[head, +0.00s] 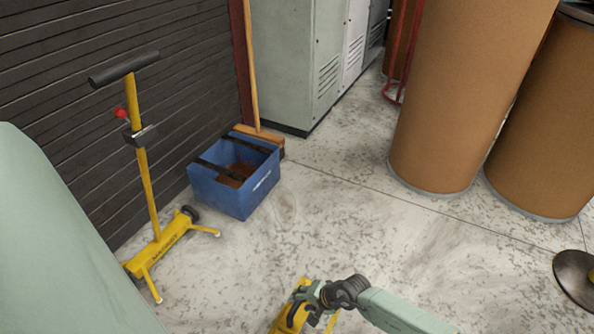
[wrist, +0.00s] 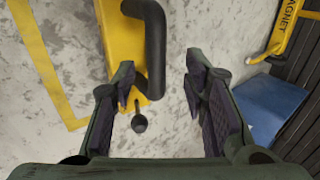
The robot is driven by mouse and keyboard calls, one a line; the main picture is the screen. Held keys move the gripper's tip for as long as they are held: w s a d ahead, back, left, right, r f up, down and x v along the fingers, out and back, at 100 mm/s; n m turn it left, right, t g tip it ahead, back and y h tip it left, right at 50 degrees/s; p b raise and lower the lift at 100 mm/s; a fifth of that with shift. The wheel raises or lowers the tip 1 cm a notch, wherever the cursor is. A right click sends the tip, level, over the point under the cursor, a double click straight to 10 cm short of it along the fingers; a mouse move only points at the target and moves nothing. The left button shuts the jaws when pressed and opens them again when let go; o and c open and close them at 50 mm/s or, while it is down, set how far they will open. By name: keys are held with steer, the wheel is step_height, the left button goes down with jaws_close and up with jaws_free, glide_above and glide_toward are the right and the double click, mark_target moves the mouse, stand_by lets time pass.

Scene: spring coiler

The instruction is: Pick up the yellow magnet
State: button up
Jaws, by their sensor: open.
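A yellow object with a thick black bent handle (wrist: 154,45) lies below my gripper in the wrist view; a small black knob shows beside it. In the head view a yellow part (head: 287,320) shows at the bottom edge, partly hidden by my gripper (head: 312,292). In the wrist view my gripper (wrist: 163,82) is open, with the handle's end in the gap between its fingers. I cannot tell whether they touch it. A yellow wheeled stand (head: 150,190) with a black crossbar stands at left; its yellow base (wrist: 288,24) reads "MAGNET" in the wrist view.
Grey cabinets (head: 296,60) and brown drums (head: 460,90) stand behind. A yellow floor line (wrist: 40,70) runs at left in the wrist view. The middle floor is clear.

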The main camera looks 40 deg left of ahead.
mark_target(298, 304)
steer(key=x, duration=0.2)
steer(key=b+x, duration=0.1)
steer(key=x, duration=0.1)
steer(key=shift+s+d+f, duration=0.1)
steer(key=shift+s+f, duration=0.05)
steer(key=shift+f, duration=0.2)
steer(key=shift+c, duration=0.6)
jaws_close()
steer(key=shift+r, duration=0.1)
